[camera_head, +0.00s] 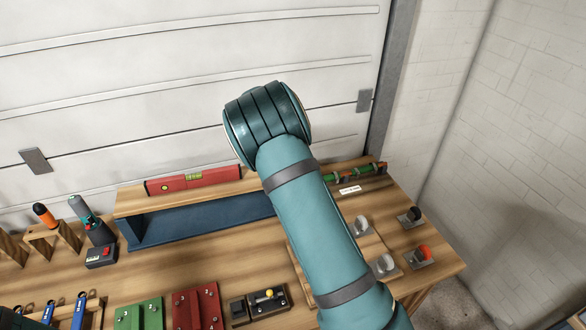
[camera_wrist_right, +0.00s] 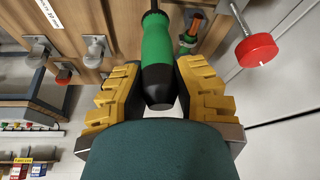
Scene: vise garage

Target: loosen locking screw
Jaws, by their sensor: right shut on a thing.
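My right gripper (camera_wrist_right: 160,85) is shut on a screwdriver with a green and black handle (camera_wrist_right: 157,50), its yellow finger pads on either side of the handle. The tool's far end runs out of the top of the right wrist view. In the head view my right arm reaches up over the bench and hides the right gripper and the held tool. I cannot pick out a locking screw for certain.
A wooden bench (camera_head: 440,262) carries a red level (camera_head: 193,180), a red block (camera_head: 196,307), a green block (camera_head: 138,313) and mounted pegs (camera_head: 385,264). Another green and red handle (camera_wrist_right: 188,42) shows behind the held tool. A red knob on a metal rod (camera_wrist_right: 256,50) is at upper right.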

